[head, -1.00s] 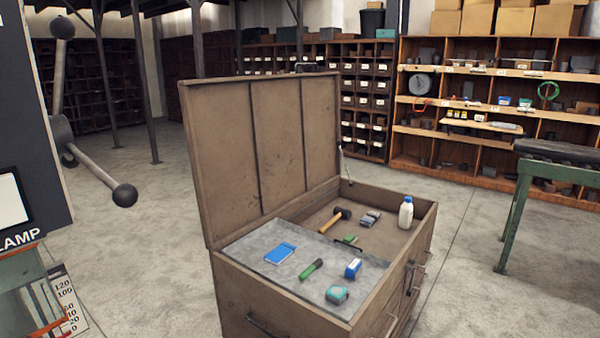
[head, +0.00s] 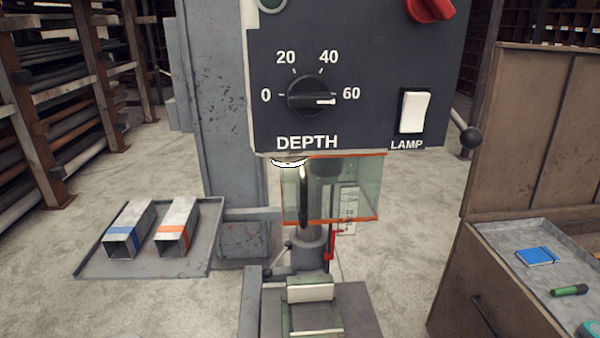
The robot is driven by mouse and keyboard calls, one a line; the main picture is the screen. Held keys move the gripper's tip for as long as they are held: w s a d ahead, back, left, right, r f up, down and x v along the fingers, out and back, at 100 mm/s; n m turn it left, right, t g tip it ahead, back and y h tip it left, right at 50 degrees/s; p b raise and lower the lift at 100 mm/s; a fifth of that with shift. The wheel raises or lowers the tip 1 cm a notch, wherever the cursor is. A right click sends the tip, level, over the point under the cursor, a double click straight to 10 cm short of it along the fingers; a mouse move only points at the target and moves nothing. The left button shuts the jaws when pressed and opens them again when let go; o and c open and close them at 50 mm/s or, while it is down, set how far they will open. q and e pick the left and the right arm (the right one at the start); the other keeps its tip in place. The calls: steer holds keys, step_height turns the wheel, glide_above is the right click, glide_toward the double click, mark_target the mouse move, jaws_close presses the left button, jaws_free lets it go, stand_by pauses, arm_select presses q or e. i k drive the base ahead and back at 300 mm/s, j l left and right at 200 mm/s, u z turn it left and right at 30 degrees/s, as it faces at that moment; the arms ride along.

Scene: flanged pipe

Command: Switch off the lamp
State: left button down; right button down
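The lamp switch (head: 412,111) is a white rocker on the dark control panel (head: 365,58), above the word LAMP. I cannot tell for certain which way it is pressed. The lamp (head: 289,162) under the panel's lower edge shows a bright white face and looks lit. Neither of my grippers is in view.
A black DEPTH knob (head: 312,96) sits left of the switch and a red knob (head: 430,9) above it. A clear guard (head: 332,190) hangs below. A tray (head: 150,262) with two square tubes stands left; an open chest (head: 490,290) stands right.

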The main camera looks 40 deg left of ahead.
mark_target(415, 104)
steer(key=k+j+u, duration=0.3)
steer(key=k+j, duration=0.25)
steer(key=k+j+u, duration=0.35)
steer(key=k+j, duration=0.15)
steer(key=j, duration=0.2)
